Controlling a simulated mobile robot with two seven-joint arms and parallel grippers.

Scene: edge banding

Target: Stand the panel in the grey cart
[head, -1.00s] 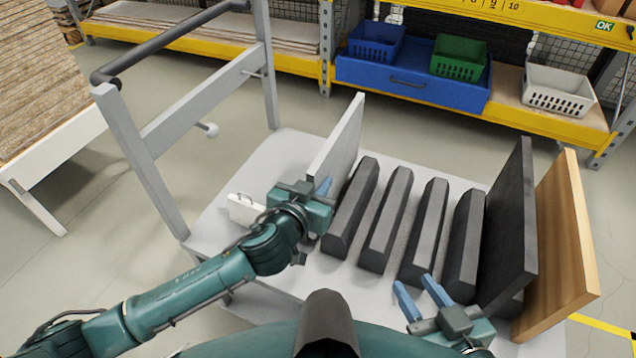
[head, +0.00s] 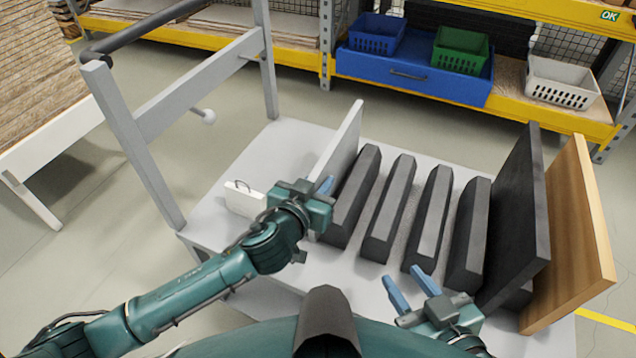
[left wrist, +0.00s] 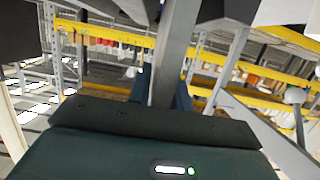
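The pale panel (head: 343,143) stands upright over the deck of the grey cart (head: 285,140), just left of the first dark bar (head: 352,200). My left gripper (head: 323,190) is at its near edge, with one blue finger visible there. In the left wrist view the panel (left wrist: 176,55) runs between the two blue fingers, so the gripper is shut on it. Its lower edge is hidden by my gripper and the bar, so I cannot tell whether it touches the deck. My right gripper (head: 412,287) is open and empty over the cart's near side.
Several dark bars cross the deck in a row. A black panel (head: 518,225) and a wooden panel (head: 575,230) stand at the right. A small white box (head: 243,200) sits on the deck at left. The cart's handle frame (head: 130,140) rises at left.

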